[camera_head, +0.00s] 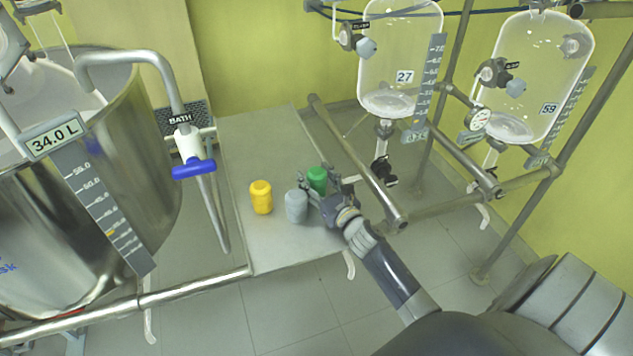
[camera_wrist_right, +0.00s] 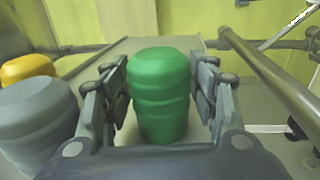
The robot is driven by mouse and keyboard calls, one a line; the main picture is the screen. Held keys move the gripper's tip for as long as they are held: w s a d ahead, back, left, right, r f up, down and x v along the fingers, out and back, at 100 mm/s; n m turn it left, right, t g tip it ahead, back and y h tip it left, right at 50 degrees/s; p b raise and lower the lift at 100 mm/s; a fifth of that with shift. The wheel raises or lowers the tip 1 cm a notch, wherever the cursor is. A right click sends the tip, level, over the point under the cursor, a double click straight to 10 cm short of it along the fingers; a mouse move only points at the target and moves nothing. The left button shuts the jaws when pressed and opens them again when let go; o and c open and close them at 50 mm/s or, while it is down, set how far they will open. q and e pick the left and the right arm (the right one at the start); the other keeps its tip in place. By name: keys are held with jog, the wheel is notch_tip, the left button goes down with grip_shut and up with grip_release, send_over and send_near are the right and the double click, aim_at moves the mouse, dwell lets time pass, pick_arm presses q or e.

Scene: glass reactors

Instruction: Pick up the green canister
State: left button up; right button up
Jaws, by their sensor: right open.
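The green canister (camera_head: 317,178) stands upright on the grey metal table (camera_head: 240,150), near its right side. In the right wrist view the green canister (camera_wrist_right: 160,95) is centred between the two fingers of my right gripper (camera_wrist_right: 160,100). A gap shows on both sides of it, so the fingers are apart from it. In the head view my right gripper (camera_head: 322,190) is open around the canister and hides its lower part. My left gripper is not in view.
A grey canister (camera_head: 297,206) stands close beside my right gripper's left finger, and a yellow canister (camera_head: 261,197) stands farther left. A metal rail (camera_head: 355,160) runs along the table's right side. A steel tank (camera_head: 130,130) is at left; glass reactors (camera_head: 400,60) hang at right.

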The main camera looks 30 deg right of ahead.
jog(key=c, duration=0.9)
jog(key=shift+r, duration=0.1)
